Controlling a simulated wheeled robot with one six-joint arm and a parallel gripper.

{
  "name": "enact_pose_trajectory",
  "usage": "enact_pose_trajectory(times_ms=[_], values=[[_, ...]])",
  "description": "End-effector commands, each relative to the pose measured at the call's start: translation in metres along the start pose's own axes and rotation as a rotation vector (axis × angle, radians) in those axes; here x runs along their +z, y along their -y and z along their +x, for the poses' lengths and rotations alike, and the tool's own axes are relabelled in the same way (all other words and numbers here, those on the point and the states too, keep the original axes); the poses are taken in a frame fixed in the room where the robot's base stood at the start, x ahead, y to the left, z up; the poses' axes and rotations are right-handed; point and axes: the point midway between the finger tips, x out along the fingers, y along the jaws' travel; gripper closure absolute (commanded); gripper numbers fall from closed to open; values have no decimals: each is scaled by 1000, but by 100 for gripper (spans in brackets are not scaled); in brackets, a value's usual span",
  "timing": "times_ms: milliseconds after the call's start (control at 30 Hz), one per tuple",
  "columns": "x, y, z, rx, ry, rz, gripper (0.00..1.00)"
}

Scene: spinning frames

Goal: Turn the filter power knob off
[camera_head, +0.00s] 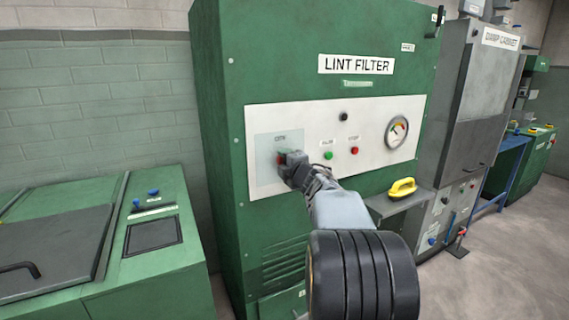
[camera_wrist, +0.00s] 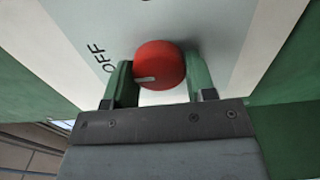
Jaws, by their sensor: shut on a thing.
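The filter power knob is a round red knob (camera_wrist: 160,64) with a pale pointer mark, on the grey-white panel of the green lint filter cabinet (camera_head: 222,130). In the wrist view its mark points to the lower left, and the word OFF (camera_wrist: 97,58) is printed to the knob's left. My gripper (camera_wrist: 160,85) is shut on the knob, with one green finger on each side of it. In the head view my gripper (camera_head: 286,160) is against the left part of the white panel (camera_head: 375,145) and covers most of the knob.
The panel also carries a green button (camera_head: 328,155), a red button (camera_head: 354,150), a black knob (camera_head: 343,116) and a gauge (camera_head: 396,132). A yellow-handled item (camera_head: 402,187) rests on a shelf to the right. A green machine (camera_head: 150,245) stands at the left.

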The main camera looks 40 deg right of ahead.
Motion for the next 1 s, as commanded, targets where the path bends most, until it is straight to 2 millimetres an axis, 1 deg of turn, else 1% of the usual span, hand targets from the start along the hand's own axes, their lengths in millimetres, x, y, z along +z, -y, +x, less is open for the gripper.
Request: enact_pose_trajectory(times_ms=[33, 267, 467, 567, 667, 767, 1000], values=[[0, 1, 0, -1, -1, -2, 47], [0, 0, 0, 0, 0, -1, 25], [0, 0, 0, 0, 0, 0, 25], [0, 0, -3, 1, 1, 0, 25], [1, -1, -14, 2, 2, 0, 25], [1, -1, -31, 2, 3, 0, 25], [1, -1, -81, 1, 4, -1, 25]])
